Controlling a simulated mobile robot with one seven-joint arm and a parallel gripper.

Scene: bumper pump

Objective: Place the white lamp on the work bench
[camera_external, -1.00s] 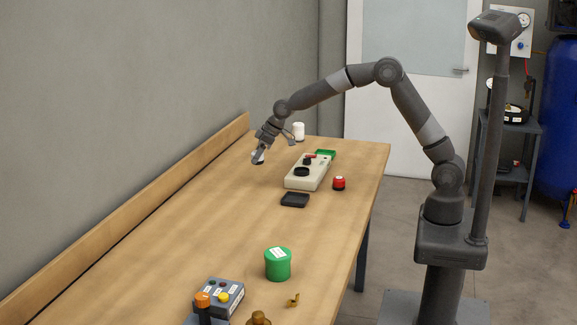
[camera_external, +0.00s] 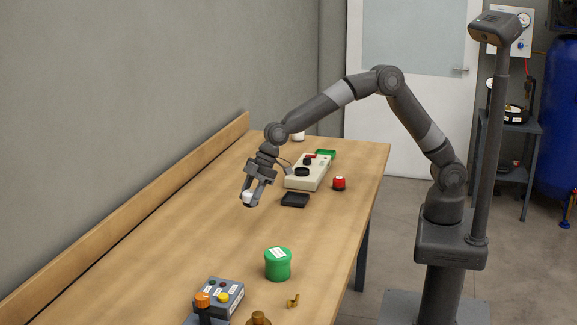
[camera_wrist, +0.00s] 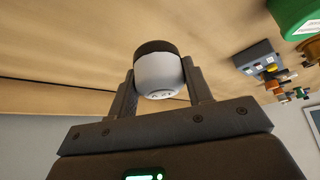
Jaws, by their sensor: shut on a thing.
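My gripper (camera_external: 251,199) is shut on the white lamp (camera_external: 248,196), a small white cylinder. In the wrist view the lamp (camera_wrist: 158,75) sits between the two fingers and shows a dark band at the end away from the palm. The work bench (camera_external: 190,225) is a long wooden table along the wall. The gripper points down over its left-middle part. I cannot tell whether the lamp touches the bench top.
A black tray (camera_external: 295,200), a beige box (camera_external: 308,172) and a red button (camera_external: 339,183) stand right of the gripper. A green canister (camera_external: 278,264) and a grey control box (camera_external: 220,296) are nearer the camera. Bench between gripper and canister is clear.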

